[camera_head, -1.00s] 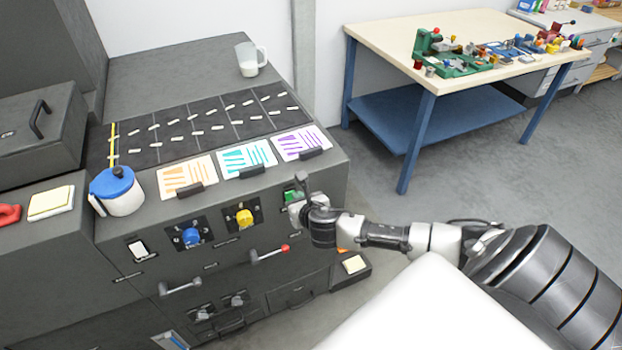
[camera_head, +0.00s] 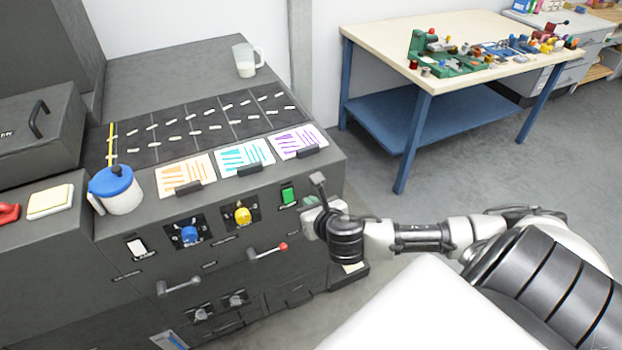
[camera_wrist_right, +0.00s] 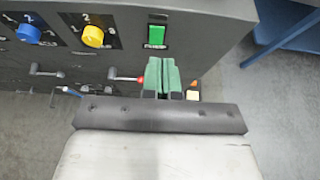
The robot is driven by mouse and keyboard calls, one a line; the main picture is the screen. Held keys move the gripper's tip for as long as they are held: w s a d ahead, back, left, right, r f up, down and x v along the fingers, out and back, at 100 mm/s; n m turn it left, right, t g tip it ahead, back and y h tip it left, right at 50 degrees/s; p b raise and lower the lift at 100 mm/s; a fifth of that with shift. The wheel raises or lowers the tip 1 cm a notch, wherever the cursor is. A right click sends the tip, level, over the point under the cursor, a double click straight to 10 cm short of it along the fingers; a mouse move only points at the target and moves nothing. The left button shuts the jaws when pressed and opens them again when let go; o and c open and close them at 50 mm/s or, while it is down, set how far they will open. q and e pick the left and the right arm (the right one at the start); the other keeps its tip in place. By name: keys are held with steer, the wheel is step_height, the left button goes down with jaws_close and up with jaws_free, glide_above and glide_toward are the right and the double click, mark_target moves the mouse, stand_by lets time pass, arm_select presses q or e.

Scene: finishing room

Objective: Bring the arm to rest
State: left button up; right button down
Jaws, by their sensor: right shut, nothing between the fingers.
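My right arm (camera_head: 420,237) reaches in from the right in the head view. Its gripper (camera_head: 310,214) is beside the right end of the machine's front panel, just below and right of the green switch (camera_head: 288,194). In the right wrist view the two green fingers of my right gripper (camera_wrist_right: 162,78) are together with nothing between them. The green switch (camera_wrist_right: 156,35) shows beyond the fingertips there, apart from them. My left gripper is not in view.
The dark machine (camera_head: 215,50) has a blue knob (camera_head: 190,235), a yellow knob (camera_head: 243,216) and a red-tipped lever (camera_head: 268,252).

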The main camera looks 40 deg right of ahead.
stand_by(0.4)
steer(key=s+d+f+m+g+b, duration=0.1)
steer(key=s+f+m+g, duration=0.3)
steer(key=f, duration=0.6)
steer(key=s+d+f+m, duration=0.1)
steer(key=f+m, duration=0.5)
steer(key=f, duration=0.3)
steer(key=s+d+f+m+g+b, duration=0.1)
steer(key=s+d+f+m+g, duration=0.3)
steer(key=f, duration=0.6)
steer(key=s+a+f+m+g+y, duration=0.1)
steer(key=s+a+f+m, duration=0.4)
steer(key=s, duration=0.4)
steer(key=s+a+f+m+g+y, duration=0.1)
steer(key=s+a+f+m, duration=0.4)
steer(key=s+f, duration=0.3)
steer(key=s+a+f+m+g+y, duration=0.1)
steer(key=s+a+f+m, duration=0.4)
steer(key=s, duration=0.6)
step_height(320, 180, down, 2)
steer(key=shift+s+m+g+b, duration=0.3)
steer(key=shift+s+m+b, duration=0.1)
steer(key=shift+m, duration=0.6)
steer(key=shift+w+a, duration=0.1)
